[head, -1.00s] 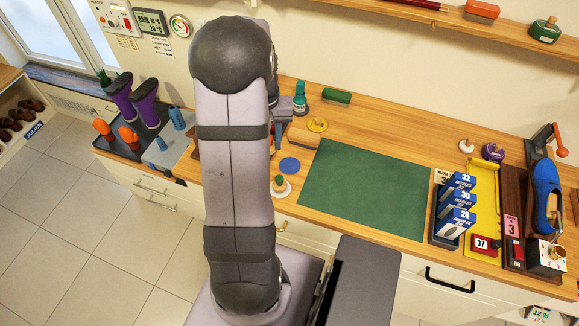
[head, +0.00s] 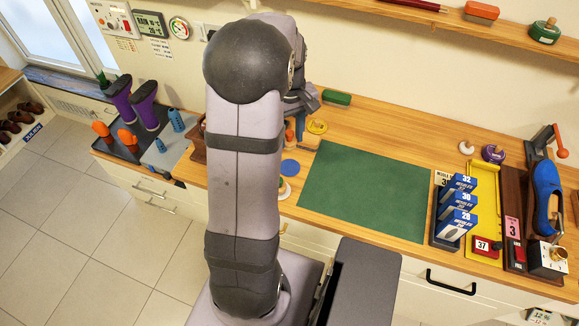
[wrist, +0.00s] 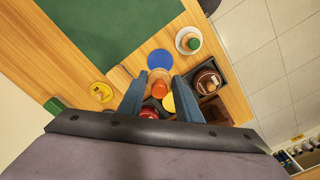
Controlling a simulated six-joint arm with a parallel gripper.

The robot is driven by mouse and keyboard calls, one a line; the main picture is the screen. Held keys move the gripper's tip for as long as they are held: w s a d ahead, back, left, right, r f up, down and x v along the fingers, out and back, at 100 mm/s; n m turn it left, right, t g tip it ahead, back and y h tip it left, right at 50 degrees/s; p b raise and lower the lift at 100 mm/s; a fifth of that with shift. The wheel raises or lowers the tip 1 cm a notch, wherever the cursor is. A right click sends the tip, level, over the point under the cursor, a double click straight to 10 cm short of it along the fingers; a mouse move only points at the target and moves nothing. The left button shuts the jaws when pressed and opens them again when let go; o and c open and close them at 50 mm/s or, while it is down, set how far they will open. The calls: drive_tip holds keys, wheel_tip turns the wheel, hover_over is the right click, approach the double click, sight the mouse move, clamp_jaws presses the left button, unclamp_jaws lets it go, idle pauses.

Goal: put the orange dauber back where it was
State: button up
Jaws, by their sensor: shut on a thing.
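My gripper (wrist: 160,79) is shut on the orange dauber (wrist: 159,84), which shows end-on between the two blue fingertips in the wrist view. In the head view my gripper (head: 300,122) is over the left part of the bench, largely behind my arm, with a bit of orange (head: 289,135) by it. A bare blue disc (wrist: 160,62) lies just beyond the fingertips in the wrist view; the head view shows it too (head: 290,167). A yellow disc (wrist: 101,92) bears a yellow dauber. A white disc (wrist: 182,38) holds a green-topped dauber. I cannot tell the orange dauber's height.
The green mat (head: 365,190) is clear. A dark container (wrist: 209,82) with a round brown item is right of the fingers; red (wrist: 149,112) and yellow (wrist: 169,103) items lie below. A green brush (head: 336,98) stands at the back. Blue-white boxes (head: 453,215) stand right.

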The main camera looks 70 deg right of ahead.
drive_tip(key=shift+f, duration=0.1)
drive_tip(key=shift+f+p, duration=1.4)
drive_tip(key=shift+f, duration=3.55)
drive_tip(key=shift+f, duration=0.15)
drive_tip(key=o, duration=0.9)
drive_tip(key=shift+o, duration=0.2)
wheel_tip(320, 180, up, 12)
drive_tip(key=b, duration=0.3)
drive_tip(key=shift+r, duration=0.2)
drive_tip(key=shift+w+a, duration=0.1)
